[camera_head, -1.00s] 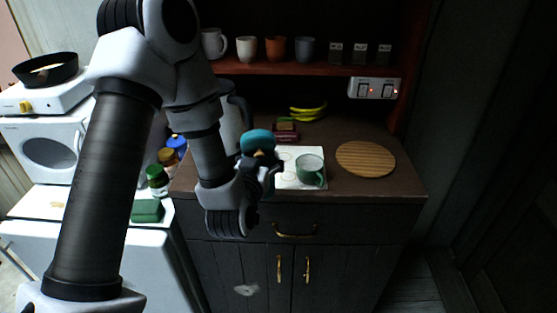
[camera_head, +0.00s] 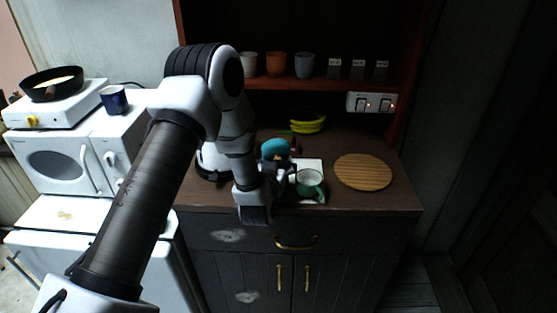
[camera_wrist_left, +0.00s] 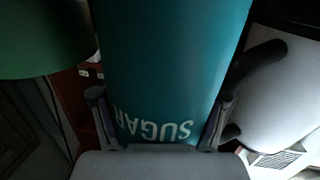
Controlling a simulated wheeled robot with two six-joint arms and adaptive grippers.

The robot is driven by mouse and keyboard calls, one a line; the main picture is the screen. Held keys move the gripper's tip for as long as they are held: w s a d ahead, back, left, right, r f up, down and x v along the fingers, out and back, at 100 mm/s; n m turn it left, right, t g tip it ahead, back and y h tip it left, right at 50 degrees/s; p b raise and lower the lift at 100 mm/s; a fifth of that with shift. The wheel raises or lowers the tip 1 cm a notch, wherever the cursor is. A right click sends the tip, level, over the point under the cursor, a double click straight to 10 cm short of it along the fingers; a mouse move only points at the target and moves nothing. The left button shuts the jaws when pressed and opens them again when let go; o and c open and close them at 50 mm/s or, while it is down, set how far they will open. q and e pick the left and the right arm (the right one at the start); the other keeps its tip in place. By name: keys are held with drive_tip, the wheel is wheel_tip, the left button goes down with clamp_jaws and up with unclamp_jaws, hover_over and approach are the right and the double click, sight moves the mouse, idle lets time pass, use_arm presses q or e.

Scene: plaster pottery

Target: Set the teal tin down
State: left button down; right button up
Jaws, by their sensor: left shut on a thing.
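The teal tin (camera_head: 275,149), with an orange-brown patch on its front no longer clear, shows above my left gripper in the head view. In the left wrist view the tin (camera_wrist_left: 170,60) fills the middle, with upside-down white letters reading SUGAR. My left gripper (camera_head: 277,172) is shut on it, one finger on each side (camera_wrist_left: 160,118). The gripper is over the front of the brown counter (camera_head: 345,207), just left of the green mug. Whether the tin's base touches anything is hidden. My right gripper is out of view.
The green mug (camera_head: 310,184) stands close right of the gripper on a white board (camera_head: 314,164). A round wooden board (camera_head: 363,172) lies further right. A white kettle (camera_head: 212,160) is close left, partly behind my arm. Yellow bananas (camera_head: 308,123) are behind.

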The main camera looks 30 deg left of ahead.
use_arm(q)
drive_tip(key=shift+f, duration=0.4)
drive_tip(key=shift+f, duration=0.15)
drive_tip(key=shift+c, duration=0.2)
unclamp_jaws()
